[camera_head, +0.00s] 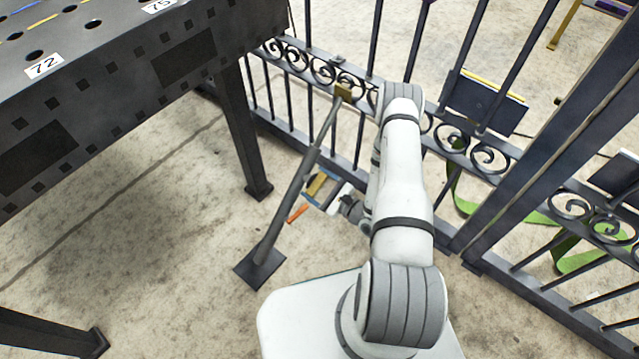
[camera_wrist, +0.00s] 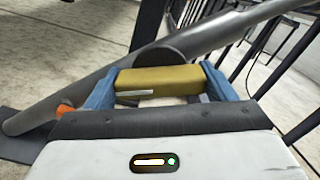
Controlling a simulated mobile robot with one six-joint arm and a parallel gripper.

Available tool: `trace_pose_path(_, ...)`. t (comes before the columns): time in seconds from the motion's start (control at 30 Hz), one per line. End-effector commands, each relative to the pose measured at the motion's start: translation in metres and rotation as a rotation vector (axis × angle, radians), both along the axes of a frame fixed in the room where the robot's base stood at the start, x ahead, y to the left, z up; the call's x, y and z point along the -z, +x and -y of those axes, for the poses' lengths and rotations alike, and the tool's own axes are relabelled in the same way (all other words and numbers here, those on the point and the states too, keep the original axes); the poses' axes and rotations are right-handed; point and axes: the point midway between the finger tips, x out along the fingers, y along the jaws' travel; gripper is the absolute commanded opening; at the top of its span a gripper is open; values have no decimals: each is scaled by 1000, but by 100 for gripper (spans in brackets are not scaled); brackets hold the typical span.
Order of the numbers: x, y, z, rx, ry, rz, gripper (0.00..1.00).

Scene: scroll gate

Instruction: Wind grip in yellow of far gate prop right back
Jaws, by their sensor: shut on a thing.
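The gate prop (camera_head: 298,180) is a dark slanted bar running from a square foot plate (camera_head: 262,268) on the floor up to a yellow-brown bracket (camera_head: 343,91) at the gate's scroll band. Its yellow grip (camera_wrist: 160,80) lies across the wrist view, between the two blue fingers of my gripper (camera_wrist: 158,88). The grip also shows in the head view (camera_head: 318,184). My gripper (camera_head: 322,188) is shut on it, beside the bar's right side. A dark round disc (camera_wrist: 158,56) sits behind the grip, against the bar. A small orange piece (camera_head: 298,213) shows near the bar.
The dark gate (camera_head: 315,68) with scrollwork runs behind the prop. A dark perforated table (camera_head: 120,80) stands at left, its leg (camera_head: 245,140) near the prop. A thick gate post (camera_head: 560,130) and green strap (camera_head: 540,218) are at right. Floor between table and foot plate is clear.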

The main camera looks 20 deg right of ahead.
Motion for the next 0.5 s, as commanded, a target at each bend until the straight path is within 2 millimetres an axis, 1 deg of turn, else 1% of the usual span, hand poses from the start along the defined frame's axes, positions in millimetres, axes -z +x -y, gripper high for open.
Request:
trace_pose_path(0.03, -2, 3, 3, 8, 32, -19, 55)
trace_pose_path(0.3, -2, 3, 3, 9, 229, -161, 55)
trace_pose_path(0.5, -2, 3, 4, 9, 344, -244, 55)
